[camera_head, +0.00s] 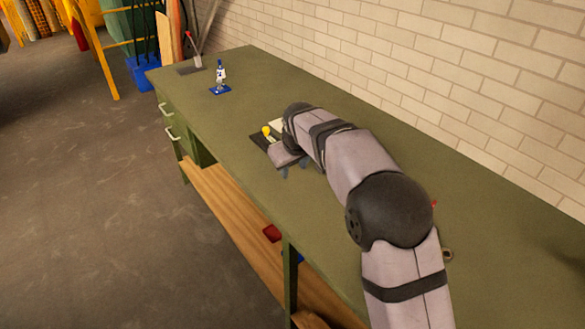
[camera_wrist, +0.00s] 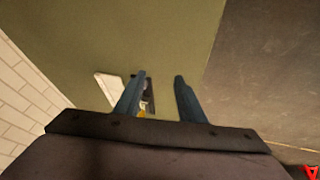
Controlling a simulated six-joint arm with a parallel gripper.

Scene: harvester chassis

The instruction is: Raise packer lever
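My gripper (camera_head: 294,171) is low over the green workbench, on the near side of a small dark plate (camera_head: 261,142). Its blue fingers are apart in the wrist view (camera_wrist: 161,78), with nothing held between them. A yellow knob (camera_head: 267,130) stands over the plate, just beyond my gripper. Farther off, a slanted lever with a red tip (camera_head: 194,50) rises from a grey plate. No label shows which one is the packer lever.
A blue and white device on a blue base (camera_head: 220,88) stands between the two levers. A white panel (camera_wrist: 108,88) lies beside the dark plate. A brick wall (camera_head: 440,90) runs along the bench's right side. The bench's left edge drops to open floor.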

